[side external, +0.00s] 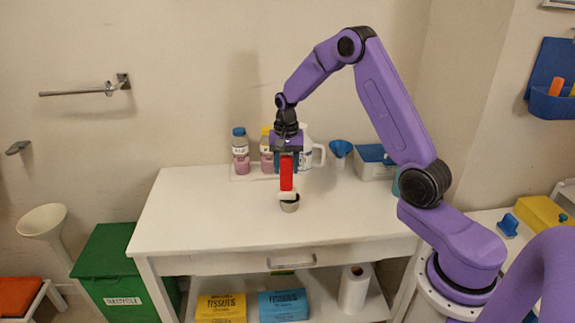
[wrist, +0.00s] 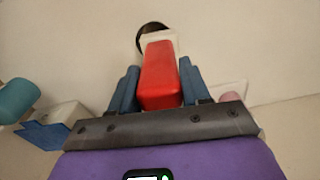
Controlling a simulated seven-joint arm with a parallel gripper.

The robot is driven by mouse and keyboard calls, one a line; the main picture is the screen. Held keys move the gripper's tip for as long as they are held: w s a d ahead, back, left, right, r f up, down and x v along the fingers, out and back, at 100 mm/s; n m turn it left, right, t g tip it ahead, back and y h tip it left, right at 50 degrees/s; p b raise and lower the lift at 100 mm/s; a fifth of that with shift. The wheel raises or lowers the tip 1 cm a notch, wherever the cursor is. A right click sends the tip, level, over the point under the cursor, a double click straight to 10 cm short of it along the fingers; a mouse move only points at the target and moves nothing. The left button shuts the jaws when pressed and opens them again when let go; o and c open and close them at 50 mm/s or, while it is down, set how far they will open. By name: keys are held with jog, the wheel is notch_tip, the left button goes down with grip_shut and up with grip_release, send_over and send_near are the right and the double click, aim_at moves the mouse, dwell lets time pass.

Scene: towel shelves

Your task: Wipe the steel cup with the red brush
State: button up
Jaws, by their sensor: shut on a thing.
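My gripper (side external: 286,168) points down over the white table, its blue fingers shut on the red brush (side external: 286,177). In the wrist view the red brush (wrist: 160,78) sits between the two fingers of my gripper (wrist: 159,76). The brush hangs upright with its pale head (side external: 287,196) at the bottom. The small steel cup (side external: 290,206) stands on the table directly under the head. The head overlaps the cup's top; I cannot tell whether it touches. In the wrist view the cup (wrist: 150,27) is mostly hidden behind the pale head (wrist: 158,37).
The white table (side external: 190,225) is clear left and right of the cup. Tissue boxes (side external: 283,304) and a paper roll (side external: 354,288) sit below.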

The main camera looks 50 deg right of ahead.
jog(key=shift+w+a, duration=0.3)
jog(key=shift+a, duration=0.05)
jog(key=shift+s+d, duration=1.15)
jog(key=shift+d, duration=0.05)
notch_tip(320, 180, up, 8)
jog(key=shift+s+d, duration=0.2)
jog(key=shift+s, duration=0.05)
jog(key=shift+a, duration=0.1)
dwell(0.7)
